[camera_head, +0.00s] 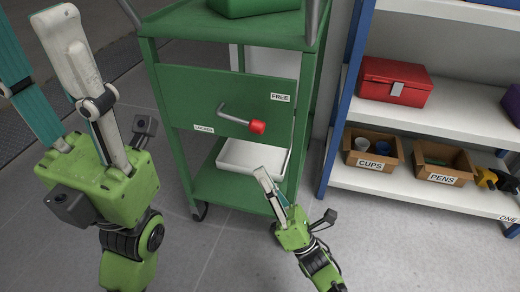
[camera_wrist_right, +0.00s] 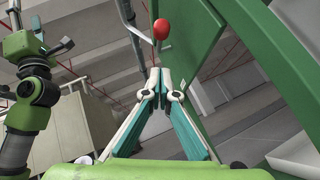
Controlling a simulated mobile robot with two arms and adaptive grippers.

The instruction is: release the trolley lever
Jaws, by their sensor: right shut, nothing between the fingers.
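The trolley lever is a bent metal rod (camera_head: 234,117) with a red knob (camera_head: 257,127), mounted on the green trolley panel (camera_head: 185,88). Its knob points right and slightly down, below the FREE label (camera_head: 280,98); the LOCKED label (camera_head: 204,128) is lower left. The knob also shows near the top of the right wrist view (camera_wrist_right: 161,29). My right gripper (camera_head: 262,174) is below the knob and apart from it. Its fingers are shut and empty, with tips together in the wrist view (camera_wrist_right: 162,73). My left gripper (camera_head: 35,30) is at the far left, fingers apart, holding nothing visible.
The green trolley (camera_head: 150,110) has a white tray (camera_head: 228,157) on its lower shelf and a green box (camera_head: 250,6) on top. A shelf unit (camera_head: 450,110) at right holds a red toolbox (camera_head: 392,82) and cardboard bins (camera_head: 372,151). Grey floor in front is clear.

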